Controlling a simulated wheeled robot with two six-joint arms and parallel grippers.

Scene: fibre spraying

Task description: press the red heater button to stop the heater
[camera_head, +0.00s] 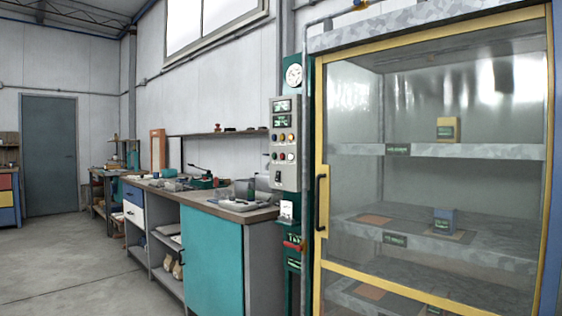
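A grey control panel (285,166) is mounted on a green post, just left of the glass-fronted cabinet (345,60). It has two small lit displays at its top and two rows of small round coloured buttons below them. A reddish button (291,156) seems to be in the lower row, but it is too small to tell its label or whether it is the heater button. Neither of my grippers shows in the head view.
The cabinet has a yellow-framed door (319,140) with a black handle (321,203); it looks closed. Small boxes stand on its shelves. A cluttered workbench (213,246) runs along the wall to the left. The floor (65,265) at the left is clear.

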